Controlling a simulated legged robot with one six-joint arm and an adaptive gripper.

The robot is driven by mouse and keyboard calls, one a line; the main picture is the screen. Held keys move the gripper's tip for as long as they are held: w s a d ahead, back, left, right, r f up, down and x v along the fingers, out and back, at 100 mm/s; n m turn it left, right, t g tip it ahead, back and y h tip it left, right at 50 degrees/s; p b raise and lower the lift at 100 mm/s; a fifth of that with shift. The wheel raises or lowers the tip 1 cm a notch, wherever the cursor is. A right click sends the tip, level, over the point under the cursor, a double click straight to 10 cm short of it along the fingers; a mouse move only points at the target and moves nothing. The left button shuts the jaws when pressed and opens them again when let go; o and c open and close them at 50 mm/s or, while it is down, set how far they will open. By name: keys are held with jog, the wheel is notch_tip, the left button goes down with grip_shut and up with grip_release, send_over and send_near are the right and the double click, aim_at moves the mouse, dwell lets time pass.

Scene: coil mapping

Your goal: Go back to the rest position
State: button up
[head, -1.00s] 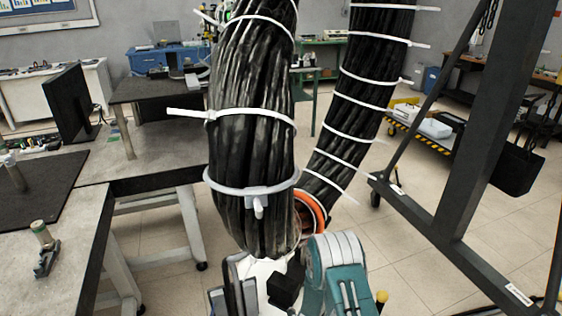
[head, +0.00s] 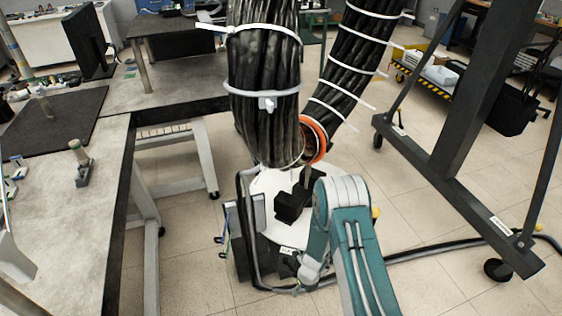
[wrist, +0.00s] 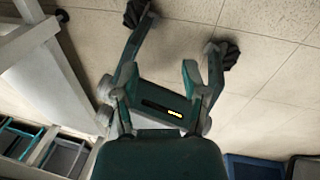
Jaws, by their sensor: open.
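My gripper (wrist: 158,75) shows in the wrist view, its teal fingers spread apart with nothing between them. In the head view my teal arm (head: 350,230) rises from the bottom edge, right of centre, and bends at a pale rounded joint. I cannot make out the gripper's fingers there. A thick black cable bundle (head: 265,90) with white ties hangs just beyond the arm. An orange ring (head: 314,138) sits near its lower end. A second bundle (head: 352,62) slopes up to the right.
Grey workbenches (head: 70,240) stand at left. A dark metal frame (head: 480,110) on castors stands at right. A black cable (head: 430,247) lies on the tiled floor. A wheeled cart (head: 430,70) is at back right. Open floor (head: 390,180) lies between bundle and frame.

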notch_tip(320, 180, up, 34)
jog(key=w+d+n+t, duration=0.1)
jog(key=w+n+t, duration=0.2)
jog(key=n, duration=1.1)
jog(key=s+d+r+n+t, duration=0.25)
jog(key=s+r+n, duration=0.6)
jog(key=r, duration=0.55)
jog(key=s+d+r+n+h, duration=0.1)
jog(key=s+d+r+n, duration=0.1)
jog(key=s, duration=0.5)
jog(key=s+d+r+n+t+h, duration=0.1)
jog(key=s+d+r+n, duration=0.1)
jog(key=s+r+n, duration=0.3)
jog(key=shift+s+d+n, duration=0.4)
jog(key=shift+s+n, duration=0.35)
jog(key=shift+s, duration=0.35)
